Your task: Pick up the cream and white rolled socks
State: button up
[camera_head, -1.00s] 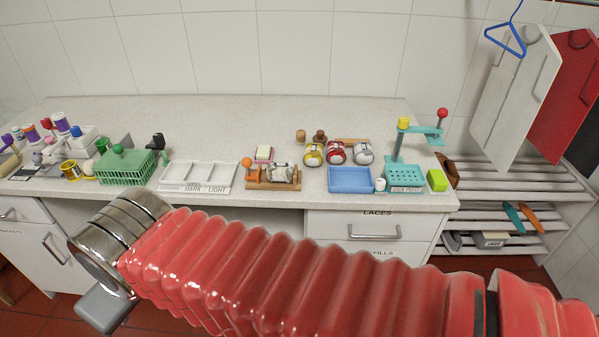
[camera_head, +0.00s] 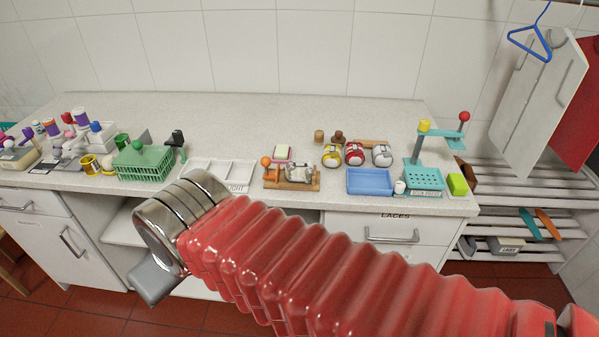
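Three rolled bundles sit in a row on the worktop: a yellow and white one (camera_head: 332,153), a red and white one (camera_head: 355,153) and a pale grey-white one (camera_head: 382,155). The pale one is at the right end and looks nearest to cream and white, but its exact colours are too small to tell. Another whitish lump (camera_head: 302,172) lies on the wooden board with an orange knob; I cannot tell what it is. My red ribbed arm crosses the foreground, below and in front of the worktop, ending in a chrome collar with a grey block. No gripper fingers show.
A blue tray (camera_head: 370,181) lies in front of the bundles, with a teal press (camera_head: 424,178) to its right. The white divided tray (camera_head: 222,171) is partly behind my arm. A green basket (camera_head: 143,163) stands further left.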

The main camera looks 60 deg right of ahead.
aim_at(301, 171)
jog(key=u, duration=0.05)
jog(key=i, duration=1)
jog(key=z, duration=0.05)
